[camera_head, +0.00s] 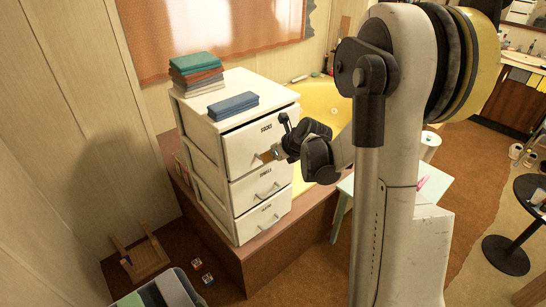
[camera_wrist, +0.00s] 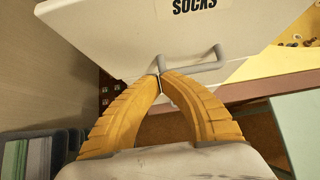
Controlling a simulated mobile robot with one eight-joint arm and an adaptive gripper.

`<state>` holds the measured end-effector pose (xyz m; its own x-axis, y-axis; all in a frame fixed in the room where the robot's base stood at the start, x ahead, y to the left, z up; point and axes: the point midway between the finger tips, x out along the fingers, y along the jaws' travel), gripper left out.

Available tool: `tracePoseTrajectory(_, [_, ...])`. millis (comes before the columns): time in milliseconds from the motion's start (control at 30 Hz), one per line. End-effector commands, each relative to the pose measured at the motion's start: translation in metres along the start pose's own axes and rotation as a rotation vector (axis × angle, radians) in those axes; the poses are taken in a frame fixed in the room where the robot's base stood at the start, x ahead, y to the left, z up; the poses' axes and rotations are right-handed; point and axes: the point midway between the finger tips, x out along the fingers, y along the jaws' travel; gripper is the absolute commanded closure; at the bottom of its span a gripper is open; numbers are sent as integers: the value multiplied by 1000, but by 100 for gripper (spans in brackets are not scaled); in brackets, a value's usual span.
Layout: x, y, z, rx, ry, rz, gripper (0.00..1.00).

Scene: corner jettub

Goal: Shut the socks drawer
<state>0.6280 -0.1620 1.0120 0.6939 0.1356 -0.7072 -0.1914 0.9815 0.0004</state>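The socks drawer (camera_head: 245,147) is the top drawer of a white three-drawer chest (camera_head: 192,130). Its front stands a little out from the chest, with a dark gap along its top edge. Its white front with the SOCKS label fills the upper wrist view (camera_wrist: 130,35). Its grey bar handle (camera_wrist: 200,64) also shows there. My gripper (camera_wrist: 160,75) has its two yellow fingers closed together at the left end of this handle, with the handle's end between the tips. In the head view my gripper (camera_head: 268,154) is at the drawer front, partly hidden by my wrist.
The two lower drawers (camera_head: 257,187) look shut. Folded teal, red and grey cloths (camera_head: 195,72) and a folded blue cloth (camera_head: 233,105) lie on the chest top. A yellow tub (camera_head: 322,98) is behind. A small wooden stool (camera_head: 146,258) stands on the floor at the left.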

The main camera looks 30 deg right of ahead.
Motion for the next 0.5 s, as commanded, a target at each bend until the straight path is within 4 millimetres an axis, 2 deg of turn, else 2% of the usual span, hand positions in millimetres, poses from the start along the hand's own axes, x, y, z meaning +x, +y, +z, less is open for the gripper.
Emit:
tracePoseTrajectory(33, [10,1,2,-1,0,2,100])
tracePoseTrajectory(200, [24,1,20,-1,0,1,100])
tracePoseTrajectory(500, [30,0,29,0,0,0,100])
